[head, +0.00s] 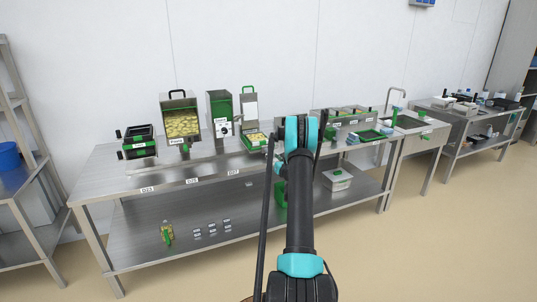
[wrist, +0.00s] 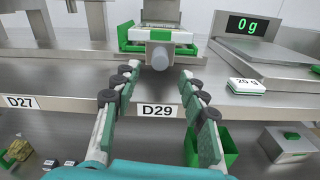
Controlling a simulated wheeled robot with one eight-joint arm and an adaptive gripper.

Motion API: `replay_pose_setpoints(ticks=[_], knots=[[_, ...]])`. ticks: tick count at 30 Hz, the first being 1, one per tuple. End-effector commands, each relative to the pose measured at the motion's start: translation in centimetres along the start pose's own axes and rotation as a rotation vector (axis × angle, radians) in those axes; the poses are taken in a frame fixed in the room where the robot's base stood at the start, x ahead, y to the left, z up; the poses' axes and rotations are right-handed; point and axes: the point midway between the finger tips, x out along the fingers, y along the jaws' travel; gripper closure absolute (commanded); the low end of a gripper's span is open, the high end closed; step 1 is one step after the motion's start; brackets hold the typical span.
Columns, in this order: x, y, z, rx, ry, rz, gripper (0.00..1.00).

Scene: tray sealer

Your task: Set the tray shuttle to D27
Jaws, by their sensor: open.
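In the wrist view a green-and-white carriage with a rounded grey knob (wrist: 160,55), which looks like the tray shuttle, stands above the D29 label (wrist: 158,110). The D27 label (wrist: 20,102) is on the table edge to the left; it also shows in the head view (head: 233,172). My gripper (wrist: 159,72) is open, its fingertips on either side of the knob's near end, with no clear contact.
A scale reading 0 g (wrist: 250,25) and a 20 g block (wrist: 260,87) are at the right. A green bin (wrist: 215,145) is below the table edge.

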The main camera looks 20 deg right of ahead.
Motion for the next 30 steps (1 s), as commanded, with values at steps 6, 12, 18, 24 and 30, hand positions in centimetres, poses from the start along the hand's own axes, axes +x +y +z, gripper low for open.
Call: replay_pose_setpoints(ticks=[6,12,18,24,30], knots=[[4.0,0.1,0.0,0.000,0.000,0.001,0.57],[6.1,0.0,0.0,-0.001,0.000,0.000,0.57],[6.7,0.0,0.0,-0.001,0.000,0.000,0.57],[6.7,0.0,0.0,-0.001,0.000,0.000,0.58],[6.6,0.0,0.0,-0.001,0.000,0.000,0.83]])
